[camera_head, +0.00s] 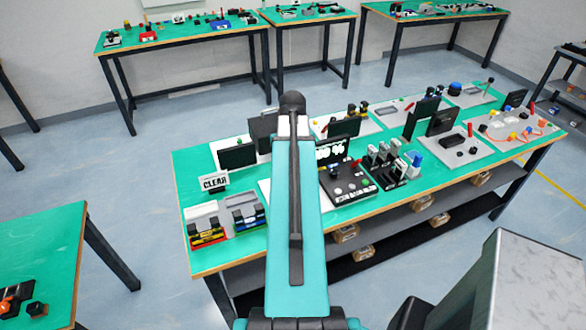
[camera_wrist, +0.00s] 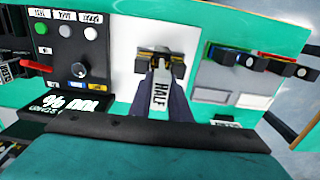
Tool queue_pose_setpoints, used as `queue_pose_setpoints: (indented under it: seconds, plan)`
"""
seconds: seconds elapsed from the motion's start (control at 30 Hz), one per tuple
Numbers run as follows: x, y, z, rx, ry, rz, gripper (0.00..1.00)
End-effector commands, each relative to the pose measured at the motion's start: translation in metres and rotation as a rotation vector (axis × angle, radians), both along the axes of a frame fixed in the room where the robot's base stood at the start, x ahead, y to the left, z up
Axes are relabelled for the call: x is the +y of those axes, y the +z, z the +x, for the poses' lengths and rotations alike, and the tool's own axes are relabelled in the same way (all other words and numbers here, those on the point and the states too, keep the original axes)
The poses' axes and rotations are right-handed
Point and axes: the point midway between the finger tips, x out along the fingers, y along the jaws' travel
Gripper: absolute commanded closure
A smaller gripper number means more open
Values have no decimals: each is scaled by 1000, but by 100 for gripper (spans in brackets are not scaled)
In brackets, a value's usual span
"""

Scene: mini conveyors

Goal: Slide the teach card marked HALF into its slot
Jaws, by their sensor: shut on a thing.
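The HALF card (camera_wrist: 159,98) shows in the wrist view as a pale strip with black lettering. My gripper (camera_wrist: 161,70) is shut on it, with dark fingers on both sides. The card is over a light board beside the dark control panel (camera_wrist: 108,50); whether it touches anything below is unclear. The panel also shows in the head view (camera_head: 342,188), just right of my arm. My arm hides the gripper and card in the head view. I cannot make out the card's slot in either view.
The panel has a black knob (camera_wrist: 82,68), a row of buttons and a percent display (camera_wrist: 75,104). Trays with coloured-edged pieces (camera_head: 206,232) stand at the bench's front left, by a CLEAR sign (camera_head: 214,183). Upright dark pieces (camera_head: 384,165) stand right of the panel.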

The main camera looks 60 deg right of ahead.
Motion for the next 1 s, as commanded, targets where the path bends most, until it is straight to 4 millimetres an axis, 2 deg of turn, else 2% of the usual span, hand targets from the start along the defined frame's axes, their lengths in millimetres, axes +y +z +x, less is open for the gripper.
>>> queue_pose_setpoints:
  seconds: [1.0]
  plan:
    - [0, -21, 0, 0, -1, 0, 100]
